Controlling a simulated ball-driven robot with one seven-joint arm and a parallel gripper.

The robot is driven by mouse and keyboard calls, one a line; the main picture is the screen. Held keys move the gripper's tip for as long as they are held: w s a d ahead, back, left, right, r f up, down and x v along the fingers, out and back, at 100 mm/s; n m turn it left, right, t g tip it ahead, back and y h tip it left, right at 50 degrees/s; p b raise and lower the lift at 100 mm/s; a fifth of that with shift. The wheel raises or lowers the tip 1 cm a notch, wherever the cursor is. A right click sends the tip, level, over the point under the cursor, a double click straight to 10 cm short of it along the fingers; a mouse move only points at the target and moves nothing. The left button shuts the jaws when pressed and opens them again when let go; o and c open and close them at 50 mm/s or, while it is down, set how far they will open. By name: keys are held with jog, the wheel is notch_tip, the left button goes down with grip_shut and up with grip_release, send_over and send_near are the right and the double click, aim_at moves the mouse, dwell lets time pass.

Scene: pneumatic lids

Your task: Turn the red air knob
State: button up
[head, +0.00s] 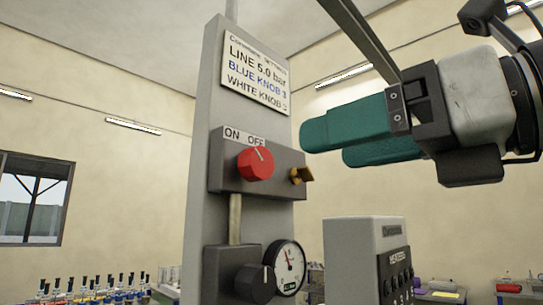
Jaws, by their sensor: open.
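The red air knob (255,163) sits on a dark grey box on the tall grey panel (208,130). Its white pointer line is at the upper middle of the knob, below a label (245,136) reading ON and OFF, nearer the OFF side. My gripper (322,138) is to the right of the knob, with its green fingers pointing left toward the panel. The fingers are apart from the knob and hold nothing visible. The two fingers overlap in this view, so the gap between them is partly hidden.
A brass fitting (300,175) sticks out right of the box. Below are a black knob (255,283) and a round gauge (289,267). A sign (256,75) is above. A grey meter box (365,260) stands lower right. Bottles (90,290) stand at lower left.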

aim_at(263, 164)
jog(key=p+x, duration=0.2)
jog(key=x, duration=0.8)
jog(key=c, duration=1.1)
